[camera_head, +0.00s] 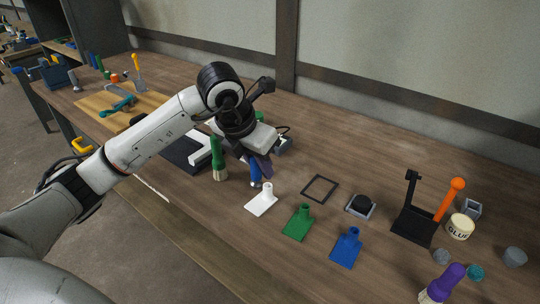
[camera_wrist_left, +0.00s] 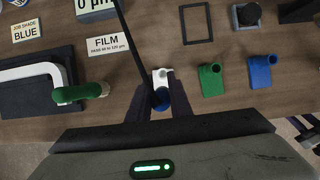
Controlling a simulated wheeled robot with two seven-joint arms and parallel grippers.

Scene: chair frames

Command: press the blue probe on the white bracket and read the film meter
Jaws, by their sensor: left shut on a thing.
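My left gripper (camera_head: 256,160) is shut on the blue probe (camera_head: 254,173), which points down. The white bracket (camera_head: 258,207), a flat plate with a short upright tube, lies on the bench just in front of the probe tip. In the left wrist view the blue probe (camera_wrist_left: 161,99) overlaps the near end of the white bracket (camera_wrist_left: 163,76); I cannot tell whether they touch. The film meter display (camera_wrist_left: 97,8) reads "0 µm" and is cut off by the top edge. A black cable runs from there to the probe.
Green (camera_head: 296,224) and blue (camera_head: 346,250) brackets lie right of the white one. A green-handled brush (camera_head: 217,158) stands close left of the gripper. A film card (camera_wrist_left: 108,45) says "PASS 60 to 120 µm". A black square outline (camera_head: 320,188) lies behind the brackets.

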